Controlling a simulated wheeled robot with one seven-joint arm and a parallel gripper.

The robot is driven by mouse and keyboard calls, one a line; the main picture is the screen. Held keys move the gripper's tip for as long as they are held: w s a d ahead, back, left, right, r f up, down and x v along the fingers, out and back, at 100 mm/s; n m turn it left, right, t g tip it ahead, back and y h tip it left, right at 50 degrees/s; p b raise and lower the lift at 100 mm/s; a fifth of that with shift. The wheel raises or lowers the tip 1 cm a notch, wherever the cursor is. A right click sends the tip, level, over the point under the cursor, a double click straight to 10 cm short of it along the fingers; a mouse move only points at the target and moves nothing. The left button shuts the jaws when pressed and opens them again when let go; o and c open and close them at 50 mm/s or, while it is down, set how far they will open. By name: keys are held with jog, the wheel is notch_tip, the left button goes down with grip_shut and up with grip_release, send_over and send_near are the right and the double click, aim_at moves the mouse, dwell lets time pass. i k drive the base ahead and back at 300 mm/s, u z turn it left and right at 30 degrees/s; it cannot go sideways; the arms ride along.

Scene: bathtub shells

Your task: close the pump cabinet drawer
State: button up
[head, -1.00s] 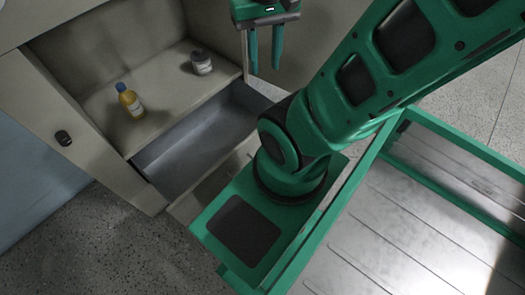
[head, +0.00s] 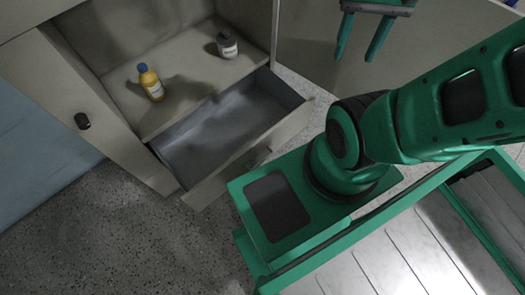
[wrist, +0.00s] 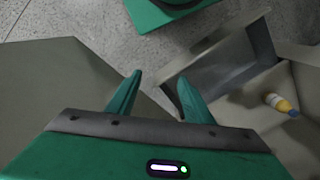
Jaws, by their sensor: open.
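The pump cabinet drawer (head: 225,128) is pulled out below the cabinet's shelf. It is grey inside and looks empty, with a beige front panel (head: 287,137) and a dark handle on its outer face. The drawer also shows in the wrist view (wrist: 222,68). My gripper (head: 356,58) is open and empty, at the top of the head view, to the right of the drawer and apart from it. In the wrist view its two fingers (wrist: 158,90) spread with nothing between them.
A yellow bottle with a blue cap (head: 151,83) and a grey jar (head: 227,45) stand on the shelf above the drawer. An open cabinet door (head: 410,70) is behind my gripper. My green base stands close to the drawer's front. Speckled floor (head: 120,230) is clear at lower left.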

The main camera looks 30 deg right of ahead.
aim_at(228, 137)
jog(key=z, duration=1.2)
jog(key=k, duration=1.95)
jog(key=u, duration=0.95)
jog(key=i, duration=1)
